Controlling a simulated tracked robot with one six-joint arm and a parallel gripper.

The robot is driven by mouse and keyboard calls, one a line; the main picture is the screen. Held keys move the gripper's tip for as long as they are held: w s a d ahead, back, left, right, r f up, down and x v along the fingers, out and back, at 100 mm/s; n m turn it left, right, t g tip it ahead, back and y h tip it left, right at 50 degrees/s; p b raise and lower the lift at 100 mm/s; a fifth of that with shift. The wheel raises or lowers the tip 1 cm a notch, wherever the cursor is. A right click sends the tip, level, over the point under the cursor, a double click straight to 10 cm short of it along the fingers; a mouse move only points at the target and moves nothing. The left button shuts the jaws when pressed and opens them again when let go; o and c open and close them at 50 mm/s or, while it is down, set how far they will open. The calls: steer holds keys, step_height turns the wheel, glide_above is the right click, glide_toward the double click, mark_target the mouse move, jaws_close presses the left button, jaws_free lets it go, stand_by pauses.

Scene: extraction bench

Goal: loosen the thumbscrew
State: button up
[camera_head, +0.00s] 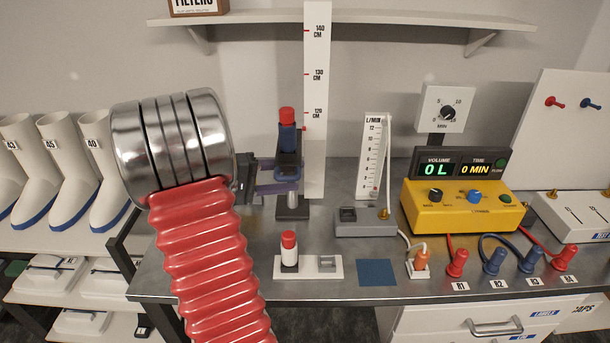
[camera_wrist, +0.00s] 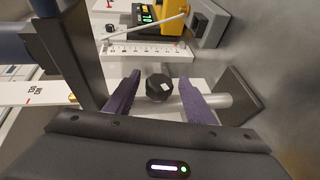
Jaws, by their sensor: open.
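The thumbscrew (camera_wrist: 159,87) is a round black knob with a small pale mark on top. In the wrist view it sits in front of a pale metal post (camera_wrist: 212,101). My gripper (camera_wrist: 162,84) is open, with one purple finger on each side of the knob. Whether either finger touches it I cannot tell. In the head view my gripper (camera_head: 279,176) reaches in from the left at the stand beside the tall ruler (camera_head: 316,90). A dark blue piece with a red cap (camera_head: 287,128) stands just above the fingers. The knob cannot be made out there.
A white holder with a red-capped bottle (camera_head: 289,252) stands in front of the stand. A grey flow meter (camera_head: 366,222) and a yellow control box (camera_head: 463,208) stand to the right. A blue mat (camera_head: 377,272) lies on the bench. White boots (camera_head: 70,165) line the left shelf.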

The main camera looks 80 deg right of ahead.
steer(key=x, duration=0.4)
steer(key=shift+s+d, duration=0.15)
steer(key=shift+s, duration=0.1)
steer(key=shift+c, duration=0.5)
steer(key=shift+f, duration=0.1)
steer(key=c, duration=1)
